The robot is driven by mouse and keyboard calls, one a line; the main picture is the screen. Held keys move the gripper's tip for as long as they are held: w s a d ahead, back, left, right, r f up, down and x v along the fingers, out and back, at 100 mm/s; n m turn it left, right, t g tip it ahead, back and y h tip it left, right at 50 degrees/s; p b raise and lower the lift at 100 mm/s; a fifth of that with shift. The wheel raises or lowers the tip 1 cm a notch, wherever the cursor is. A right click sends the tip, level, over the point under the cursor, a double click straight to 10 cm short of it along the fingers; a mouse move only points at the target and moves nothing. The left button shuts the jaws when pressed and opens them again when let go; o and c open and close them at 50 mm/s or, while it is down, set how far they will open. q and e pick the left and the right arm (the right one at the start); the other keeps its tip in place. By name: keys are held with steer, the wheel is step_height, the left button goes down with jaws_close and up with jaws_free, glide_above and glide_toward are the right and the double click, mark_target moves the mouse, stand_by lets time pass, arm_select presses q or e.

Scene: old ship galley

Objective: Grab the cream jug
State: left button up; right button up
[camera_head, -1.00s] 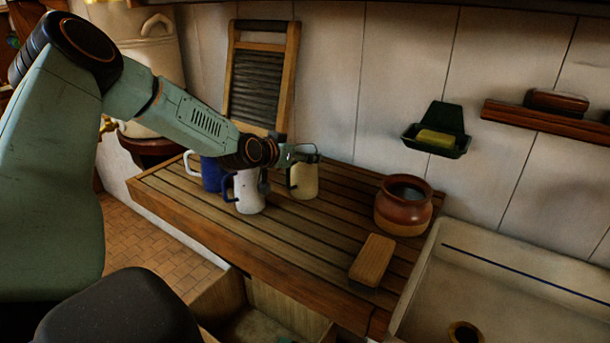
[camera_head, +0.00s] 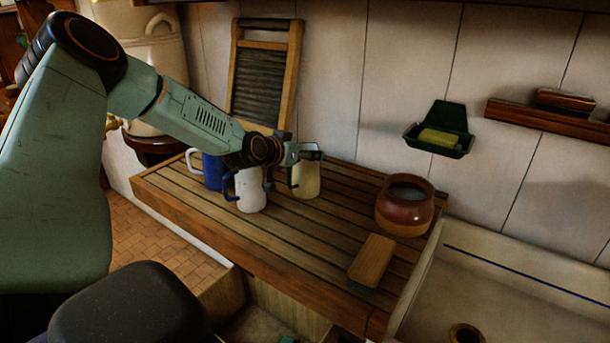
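The cream jug (camera_head: 307,181) stands upright on the slatted wooden drainboard (camera_head: 300,240), at its back, with a dark handle on its left side. My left arm reaches in from the left, and my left gripper (camera_head: 309,153) is at the top of the cream jug, overlapping its rim. The fingers are small and dark, and I cannot tell whether they are closed on the rim. A white jug (camera_head: 251,192) with a dark blue handle stands just left of the cream jug. A blue jug (camera_head: 213,171) with a pale handle stands further left. My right gripper is out of view.
A washboard (camera_head: 263,75) leans on the wall behind the jugs. A brown pot (camera_head: 404,205) and a wooden block (camera_head: 372,261) are on the drainboard's right part. A sink (camera_head: 520,290) lies at the right. A green soap holder (camera_head: 438,130) hangs on the wall.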

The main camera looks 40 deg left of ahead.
arm_select(q)
steer(key=shift+s+a, duration=0.1)
steer(key=shift+a, duration=0.15)
steer(key=c, duration=0.5)
steer(key=shift+d, duration=0.2)
jaws_close()
steer(key=shift+a, duration=0.1)
steer(key=shift+a+r, duration=0.1)
steer(key=shift+r, duration=0.1)
